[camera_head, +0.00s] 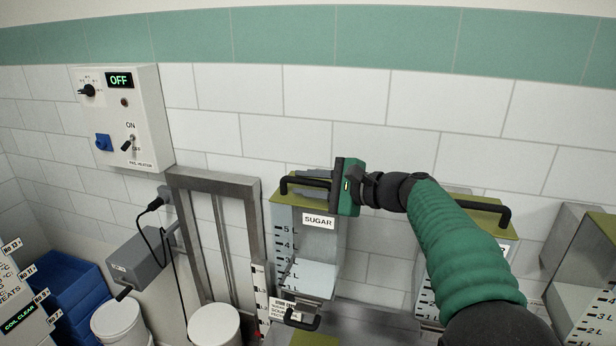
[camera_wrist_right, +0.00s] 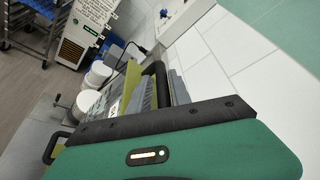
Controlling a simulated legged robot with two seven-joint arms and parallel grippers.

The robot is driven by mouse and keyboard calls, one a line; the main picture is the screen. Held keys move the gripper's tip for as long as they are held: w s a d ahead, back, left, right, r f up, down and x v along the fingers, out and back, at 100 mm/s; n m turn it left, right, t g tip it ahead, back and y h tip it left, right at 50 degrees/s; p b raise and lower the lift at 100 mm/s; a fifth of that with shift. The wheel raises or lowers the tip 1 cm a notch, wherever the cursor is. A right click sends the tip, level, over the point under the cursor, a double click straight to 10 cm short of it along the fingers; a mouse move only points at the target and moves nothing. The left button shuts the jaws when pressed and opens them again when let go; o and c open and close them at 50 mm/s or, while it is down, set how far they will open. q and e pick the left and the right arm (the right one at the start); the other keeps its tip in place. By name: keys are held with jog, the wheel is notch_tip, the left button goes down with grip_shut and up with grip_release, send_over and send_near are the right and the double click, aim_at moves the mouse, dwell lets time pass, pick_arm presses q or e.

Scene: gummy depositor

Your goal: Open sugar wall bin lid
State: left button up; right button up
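The sugar wall bin (camera_head: 307,250) is a clear box with a white SUGAR label and a volume scale, mounted on the tiled wall. Its olive lid (camera_head: 293,197) lies flat on top, apparently closed, with a black bar handle (camera_head: 284,186) along the front. My right gripper (camera_head: 314,183) reaches in from the right, its grey fingers spread with the handle between them. In the right wrist view the handle (camera_wrist_right: 154,72) also shows between the fingers, which look apart. The green gripper body hides the lid's right part. My left gripper is not in view.
Another olive-lidded bin (camera_head: 485,212) stands to the right, partly behind my right arm. A control box (camera_head: 118,118) reading OFF hangs on the wall at left. A metal frame (camera_head: 212,185) stands just left of the sugar bin. White pails (camera_head: 214,325) stand below.

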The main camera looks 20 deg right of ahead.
jog(key=shift+w+a+f, duration=0.1)
jog(key=shift+w+a, duration=0.1)
jog(key=shift+w, duration=0.15)
jog(key=shift+a, duration=0.15)
jog(key=shift+s, duration=0.15)
jog(key=shift+c, duration=1)
jog(key=shift+d, duration=0.55)
grip_shut()
